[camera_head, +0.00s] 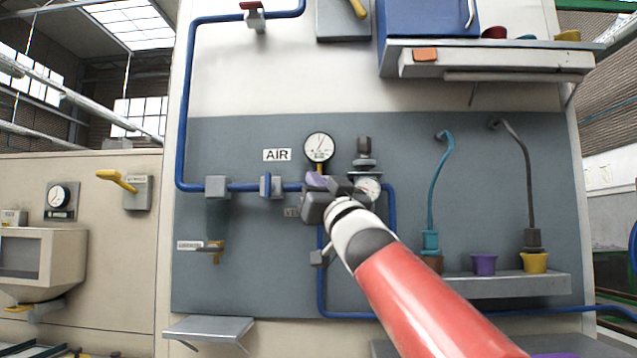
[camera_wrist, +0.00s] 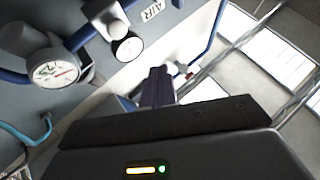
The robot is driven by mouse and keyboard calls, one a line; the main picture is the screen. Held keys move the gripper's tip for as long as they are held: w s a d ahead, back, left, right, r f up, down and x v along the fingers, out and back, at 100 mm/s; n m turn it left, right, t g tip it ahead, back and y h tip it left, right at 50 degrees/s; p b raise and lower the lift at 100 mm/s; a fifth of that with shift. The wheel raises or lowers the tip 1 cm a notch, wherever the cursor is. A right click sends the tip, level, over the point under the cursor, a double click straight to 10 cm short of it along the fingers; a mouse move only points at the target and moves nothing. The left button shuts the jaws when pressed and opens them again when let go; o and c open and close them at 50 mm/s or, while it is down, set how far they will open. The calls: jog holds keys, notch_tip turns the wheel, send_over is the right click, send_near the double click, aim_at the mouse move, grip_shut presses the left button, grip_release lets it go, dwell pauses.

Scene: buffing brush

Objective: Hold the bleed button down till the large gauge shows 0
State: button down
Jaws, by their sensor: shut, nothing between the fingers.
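The large gauge (camera_head: 319,147) sits on the grey panel, right of the AIR label. Its reddish needle slants up and right; I cannot read the number. My gripper (camera_head: 315,180) is shut and empty, just below that gauge and in front of the blue pipe. The smaller gauge (camera_head: 368,188) is right of my gripper. I cannot make out the bleed button; my gripper and wrist cover this part of the panel. In the wrist view my dark shut fingers (camera_wrist: 158,88) point away from the camera, with two white dials to their left; touching cannot be told.
The blue pipe (camera_head: 322,270) carries valves and fittings around my gripper. A shelf (camera_head: 520,285) with coloured cups and two hoses is at right. A small ledge (camera_head: 208,328) juts out at lower left.

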jog(key=w+p, duration=0.3)
jog(key=w, duration=0.3)
jog(key=shift+w+d, duration=0.15)
jog(key=shift+w, duration=0.15)
dwell(1.8)
jog(key=shift+w+p, duration=0.35)
jog(key=shift+p, duration=0.2)
jog(key=shift+w, duration=0.55)
dwell(2.0)
